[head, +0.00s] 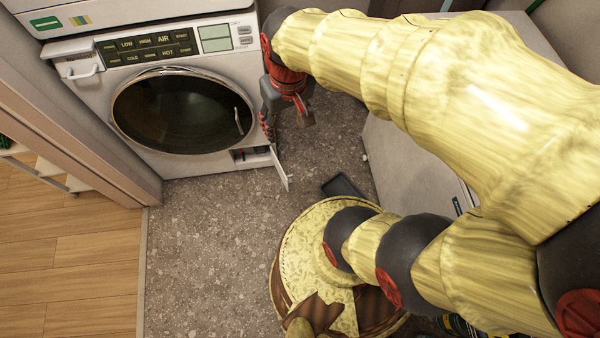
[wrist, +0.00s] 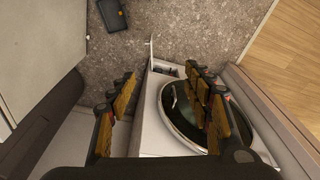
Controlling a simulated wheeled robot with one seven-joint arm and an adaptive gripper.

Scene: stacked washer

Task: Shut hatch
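The hatch (head: 281,168) is a small white flap at the lower right corner of the front-loading washer (head: 85,95). It stands open, swung out to the right in the head view, and the small compartment (head: 250,154) behind it shows dark parts inside. In the wrist view the hatch (wrist: 151,53) is a thin white edge beyond the fingertips, beside the compartment (wrist: 166,69). My gripper (head: 287,121) is open and empty, above the hatch near the washer's right side. In the wrist view its two fingers (wrist: 160,75) are wide apart. I see no contact with the hatch.
The washer's round door (head: 180,110) is closed. A dark flat object (head: 343,186) lies on the speckled floor right of the hatch. A pale cabinet-like block (head: 415,160) stands at the right. Open floor (head: 210,230) lies in front of the washer; wooden flooring (head: 70,250) is left.

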